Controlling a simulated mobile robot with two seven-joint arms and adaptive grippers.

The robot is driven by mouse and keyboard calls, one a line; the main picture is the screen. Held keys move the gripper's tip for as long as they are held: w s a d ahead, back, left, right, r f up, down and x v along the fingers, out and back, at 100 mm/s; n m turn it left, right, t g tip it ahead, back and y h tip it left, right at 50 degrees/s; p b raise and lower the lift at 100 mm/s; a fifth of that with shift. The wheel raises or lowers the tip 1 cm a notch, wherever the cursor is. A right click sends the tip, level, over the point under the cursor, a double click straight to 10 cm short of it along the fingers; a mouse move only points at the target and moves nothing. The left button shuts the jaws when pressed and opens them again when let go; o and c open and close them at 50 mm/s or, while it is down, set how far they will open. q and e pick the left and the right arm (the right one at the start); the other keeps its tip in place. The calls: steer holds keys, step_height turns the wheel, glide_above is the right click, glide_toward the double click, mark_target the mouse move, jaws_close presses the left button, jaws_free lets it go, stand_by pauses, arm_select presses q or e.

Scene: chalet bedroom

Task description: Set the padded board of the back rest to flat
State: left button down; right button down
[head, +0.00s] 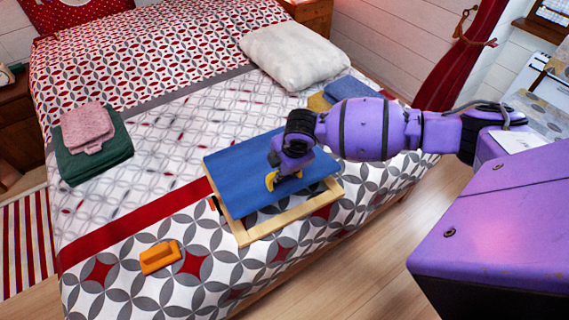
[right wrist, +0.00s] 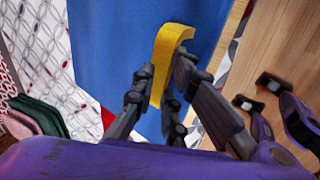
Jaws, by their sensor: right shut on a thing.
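The back rest lies on the bed, a pale wooden frame (head: 290,217) with a blue padded board (head: 235,170) over it. The board looks at a low slant; I cannot tell whether it touches the frame all along. A yellow curved handle (head: 270,181) is on the board near its near right part. My right gripper (head: 285,178) is over the board, shut on the yellow handle. In the right wrist view the fingers (right wrist: 160,98) are on both sides of the handle (right wrist: 163,58), with the blue board (right wrist: 110,45) behind. My left gripper is not in view.
An orange block-like object (head: 160,257) lies on the bed left of the frame. Folded green and pink cloths (head: 92,140) lie at the left, a white pillow (head: 295,53) at the back. Wooden floor (head: 375,265) is clear by the bed's near side.

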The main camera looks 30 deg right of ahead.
mark_target(292, 194)
steer(key=s+f, duration=0.1)
steer(key=f, duration=0.1)
steer(key=s+f+t, duration=0.1)
steer(key=f, duration=0.2)
steer(key=s+f+t, duration=0.1)
steer(key=f, duration=0.1)
steer(key=shift+f, duration=0.15)
steer(key=shift+s+f, duration=0.2)
steer(key=shift+f, duration=0.35)
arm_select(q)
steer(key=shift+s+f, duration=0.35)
arm_select(e)
steer(key=shift+s+f, duration=0.25)
arm_select(q)
steer(key=shift+b, duration=0.3)
arm_select(e)
steer(key=shift+s+f, duration=0.15)
steer(key=c, duration=1.8)
jaws_free()
steer(key=shift+f, duration=0.1)
steer(key=shift+w, duration=0.25)
steer(key=shift+d+r, duration=0.1)
steer(key=shift+r, duration=0.15)
